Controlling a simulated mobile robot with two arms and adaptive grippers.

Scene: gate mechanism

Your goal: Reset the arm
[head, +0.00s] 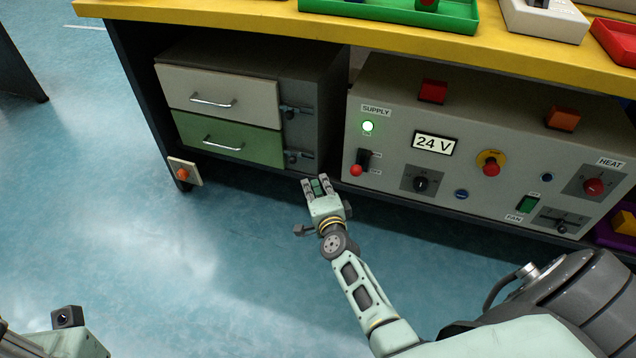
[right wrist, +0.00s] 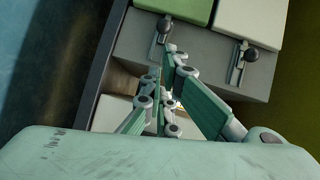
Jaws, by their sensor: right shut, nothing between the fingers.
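My right gripper (head: 318,186) is in the middle of the head view, in front of the lower edge of the cabinet, between the drawer unit and the supply panel. Its fingers are together with nothing between them. The right wrist view shows the green fingers (right wrist: 163,95) reaching toward the cabinet's grey side, near two sliding latches with black knobs, a left one (right wrist: 160,40) and a right one (right wrist: 240,62). I cannot tell whether the fingers touch anything. Part of my left arm shows at the bottom left of the head view; its fingers are out of view.
A white drawer (head: 215,98) and a green drawer (head: 225,140) are both shut. The grey supply panel (head: 455,120) carries a lit green lamp, a 24 V display, knobs and switches. A yellow worktop (head: 250,25) overhangs them. The blue floor (head: 150,250) in front is clear.

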